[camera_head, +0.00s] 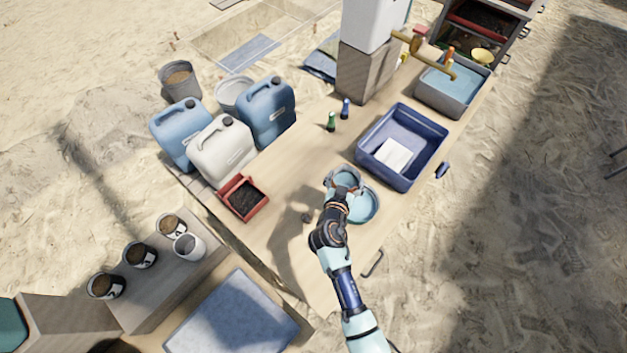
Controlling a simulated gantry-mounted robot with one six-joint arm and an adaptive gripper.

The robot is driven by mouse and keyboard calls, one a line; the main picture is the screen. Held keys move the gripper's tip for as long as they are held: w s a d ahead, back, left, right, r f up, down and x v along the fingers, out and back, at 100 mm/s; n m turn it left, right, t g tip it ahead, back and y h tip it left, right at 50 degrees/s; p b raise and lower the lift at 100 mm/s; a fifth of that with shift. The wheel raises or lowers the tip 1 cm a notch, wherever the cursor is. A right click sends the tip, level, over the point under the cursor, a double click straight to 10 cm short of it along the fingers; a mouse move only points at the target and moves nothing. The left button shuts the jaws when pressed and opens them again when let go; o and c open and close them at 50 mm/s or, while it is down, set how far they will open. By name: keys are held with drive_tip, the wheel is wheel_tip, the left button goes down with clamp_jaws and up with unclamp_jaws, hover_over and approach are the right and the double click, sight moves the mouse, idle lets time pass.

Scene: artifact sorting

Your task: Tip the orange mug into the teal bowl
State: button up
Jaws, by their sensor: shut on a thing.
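The teal bowl (366,206) sits on the wooden table, partly hidden by my arm. My gripper (341,188) is over the table at the bowl's upper left, shut on a round, grey-rimmed vessel (343,174) with a pale blue inside. The gripper hides much of the vessel, so its tilt is hard to tell. I cannot make out an orange mug for certain. The vessel and bowl overlap in this view, and I cannot tell whether they touch.
A red tray (243,200) of dark soil is at the table's left edge, near several jerrycans (222,150). Two small bottles (332,122) stand behind. The table (290,165) is clear between the tray and vessel.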

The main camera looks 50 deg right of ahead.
sight(344, 181)
drive_tip(key=shift+s+d, duration=0.15)
drive_tip(key=shift+s+d+f+m+t+y+p, duration=0.1)
drive_tip(key=shift+f+m+t+y+p, duration=0.6)
drive_tip(key=shift+f+m+y+p, duration=1)
idle(0.6)
drive_tip(key=shift+f+h+p, duration=0.3)
drive_tip(key=shift+f+p, duration=0.1)
drive_tip(key=shift+f, duration=0.1)
drive_tip(key=shift+s+d+f+m+t+y+p, duration=0.1)
drive_tip(key=shift+f+m+t+y+p, duration=0.2)
drive_tip(key=shift+f+p, duration=0.25)
drive_tip(key=shift+s+d+f+m+t+y+p, duration=0.1)
drive_tip(key=shift+f+m+t+y+p, duration=0.15)
drive_tip(key=shift+f+p, duration=0.25)
drive_tip(key=shift+w+f+y+p, duration=0.1)
drive_tip(key=shift+f+y+p, duration=0.15)
drive_tip(key=shift+f+p, duration=0.15)
drive_tip(key=shift+s+d+f+m+t+p, duration=0.1)
drive_tip(key=shift+s+f+m+t+p, duration=0.15)
drive_tip(key=shift+m+p, duration=0.2)
drive_tip(key=shift+f+b, duration=0.25)
drive_tip(key=shift+b, duration=0.1)
drive_tip(key=shift+d+f+b, duration=0.15)
drive_tip(key=shift+f+b, duration=0.15)
drive_tip(key=shift+b, duration=0.6)
